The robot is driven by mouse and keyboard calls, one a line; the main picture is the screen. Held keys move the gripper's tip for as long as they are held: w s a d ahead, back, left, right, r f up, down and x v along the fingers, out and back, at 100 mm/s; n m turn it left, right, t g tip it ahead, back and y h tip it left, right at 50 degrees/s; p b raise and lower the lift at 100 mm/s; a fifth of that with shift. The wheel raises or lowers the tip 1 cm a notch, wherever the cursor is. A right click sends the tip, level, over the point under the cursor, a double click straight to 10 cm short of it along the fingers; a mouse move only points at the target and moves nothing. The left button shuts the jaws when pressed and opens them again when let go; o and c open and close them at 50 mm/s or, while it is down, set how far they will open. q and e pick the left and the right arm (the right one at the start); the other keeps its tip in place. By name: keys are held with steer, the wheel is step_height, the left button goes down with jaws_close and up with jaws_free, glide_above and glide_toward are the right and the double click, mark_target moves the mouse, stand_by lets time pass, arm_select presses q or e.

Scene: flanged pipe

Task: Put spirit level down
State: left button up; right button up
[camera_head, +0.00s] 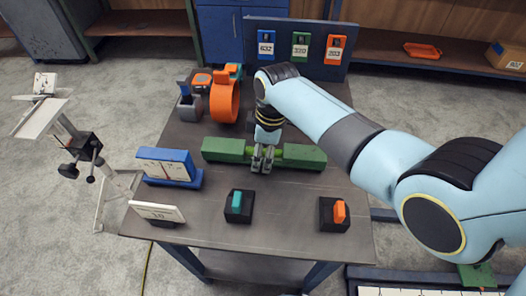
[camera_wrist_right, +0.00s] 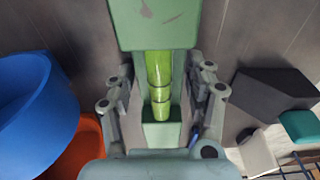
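The spirit level (camera_head: 222,149) is a green bar with a narrow middle. It appears to lie crosswise on the dark table (camera_head: 250,215); whether its underside touches everywhere is hidden. In the right wrist view the level (camera_wrist_right: 155,25) shows a yellow-green vial between two green blocks. My right gripper (camera_head: 263,160) is over the level's middle, fingers pointing down, one on each side of the vial. In the right wrist view the fingers of my right gripper (camera_wrist_right: 160,80) stand apart with gaps beside the vial, so it looks open. My left gripper is out of view.
An orange ring (camera_head: 224,101) stands behind the level. A blue stand (camera_head: 168,166) and a white sign (camera_head: 157,212) are at the left. Black holders with a teal piece (camera_head: 237,200) and an orange piece (camera_head: 339,211) are in front. A blue panel (camera_head: 300,66) stands behind.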

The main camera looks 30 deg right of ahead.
steer(key=shift+o, duration=1)
steer(key=shift+r, duration=0.3)
step_height(320, 180, up, 12)
steer(key=d+p, duration=0.1)
steer(key=shift+s+f, duration=0.15)
steer(key=shift+s, duration=0.3)
steer(key=shift+f, duration=0.1)
